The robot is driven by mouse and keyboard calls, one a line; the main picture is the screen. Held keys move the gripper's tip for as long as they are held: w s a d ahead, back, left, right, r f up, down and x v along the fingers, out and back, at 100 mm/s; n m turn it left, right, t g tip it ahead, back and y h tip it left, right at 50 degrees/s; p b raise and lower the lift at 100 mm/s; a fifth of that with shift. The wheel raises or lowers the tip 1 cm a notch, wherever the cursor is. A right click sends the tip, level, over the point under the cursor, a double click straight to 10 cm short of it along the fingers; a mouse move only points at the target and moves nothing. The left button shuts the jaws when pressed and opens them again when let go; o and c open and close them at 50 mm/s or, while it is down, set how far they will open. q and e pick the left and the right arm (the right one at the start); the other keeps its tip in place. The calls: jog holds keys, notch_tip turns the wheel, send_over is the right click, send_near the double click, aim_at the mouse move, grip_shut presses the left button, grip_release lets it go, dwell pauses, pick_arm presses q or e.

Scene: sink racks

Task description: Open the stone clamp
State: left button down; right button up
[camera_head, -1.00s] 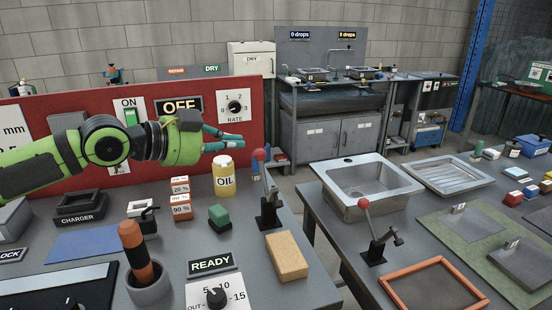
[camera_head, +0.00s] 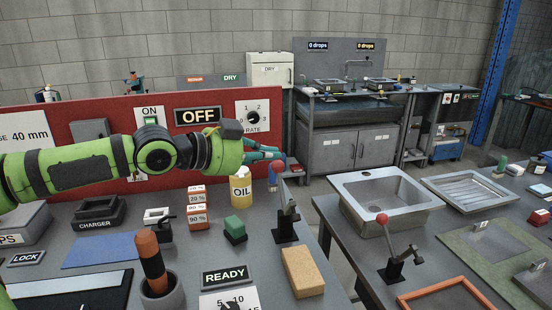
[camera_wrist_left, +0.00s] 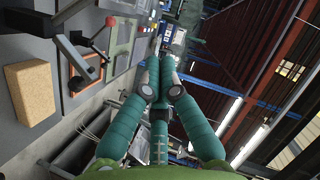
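Two toggle clamps stand upright here; I cannot tell by label which is the stone clamp. One clamp (camera_head: 285,222) is on the near bench, beside a tan block (camera_head: 303,271). Its lever rises to my left gripper (camera_head: 280,157), whose fingers largely hide its red knob. The fingertips are at or just in front of the knob; I cannot tell whether they touch. In the left wrist view the teal fingers (camera_wrist_left: 160,62) lie close together with nothing seen between them. The other clamp (camera_head: 394,266), with a red ball knob, is on the right bench. My right gripper is not in view.
A yellow OIL bottle (camera_head: 241,189), a green block (camera_head: 235,229) and stacked percent blocks (camera_head: 197,212) stand close left of the near clamp. A red panel (camera_head: 88,108) stands behind my arm. A sink basin (camera_head: 388,212) is on the right bench, across a gap.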

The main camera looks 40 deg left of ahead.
aim_at(273, 164)
pick_arm(q)
jog(key=w+a+f+p, duration=0.1)
jog(key=w+f+p, duration=0.2)
jog(key=w+f, duration=0.1)
jog(key=shift+w+a+p, duration=0.25)
jog(key=shift+w+p, duration=0.15)
jog(key=shift+w, duration=0.15)
jog(key=shift+r, duration=0.15)
jog(key=w+a+n+p, duration=0.1)
jog(key=p, duration=0.1)
jog(key=w+a+f+n+g+p, duration=0.1)
jog(key=shift+a+f+h+p, duration=0.15)
jog(key=shift+f+h+p, duration=0.1)
jog(key=shift+h+p, duration=0.15)
jog(key=shift+s, duration=0.15)
